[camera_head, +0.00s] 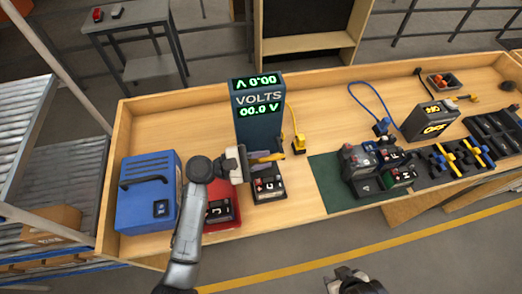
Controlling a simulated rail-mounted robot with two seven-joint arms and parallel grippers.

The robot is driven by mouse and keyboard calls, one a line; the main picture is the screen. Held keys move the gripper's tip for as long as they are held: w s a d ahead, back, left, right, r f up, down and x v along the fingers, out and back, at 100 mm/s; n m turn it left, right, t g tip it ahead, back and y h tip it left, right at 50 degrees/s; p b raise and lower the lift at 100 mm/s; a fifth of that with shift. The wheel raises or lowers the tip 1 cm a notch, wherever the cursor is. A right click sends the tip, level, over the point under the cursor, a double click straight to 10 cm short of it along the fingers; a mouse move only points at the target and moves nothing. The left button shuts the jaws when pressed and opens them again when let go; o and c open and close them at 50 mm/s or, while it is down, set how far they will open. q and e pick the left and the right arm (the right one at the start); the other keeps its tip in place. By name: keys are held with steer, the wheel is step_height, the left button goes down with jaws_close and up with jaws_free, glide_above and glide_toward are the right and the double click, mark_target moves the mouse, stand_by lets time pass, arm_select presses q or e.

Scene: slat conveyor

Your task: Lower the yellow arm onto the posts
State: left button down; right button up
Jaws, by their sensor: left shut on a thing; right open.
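My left gripper (243,160) reaches in over the table and is shut on a small piece with a yellow arm (268,158) and a blue part. The yellow arm is held just above and behind a dark battery block (268,190) with small posts on top. A gap or contact between them cannot be told. The gripper hides part of the piece. My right gripper (352,280) is open and empty at the bottom edge, in front of the table.
A volt display (259,115) stands close behind the held piece, with a yellow plug (298,146) beside it. A blue case (148,190) and a red mat (230,223) are at left. A green mat (328,180) with several blocks is at right.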

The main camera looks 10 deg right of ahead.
arm_select(q)
steer(key=shift+s+f, duration=0.15)
steer(key=shift+s, duration=0.1)
steer(key=shift+s+f, duration=0.15)
steer(key=c, duration=1.1)
jaws_free()
steer(key=shift+o, duration=0.2)
steer(key=s+a+b, duration=0.1)
steer(key=a, duration=1.2)
steer(key=shift+a, duration=0.35)
steer(key=shift+s, duration=0.1)
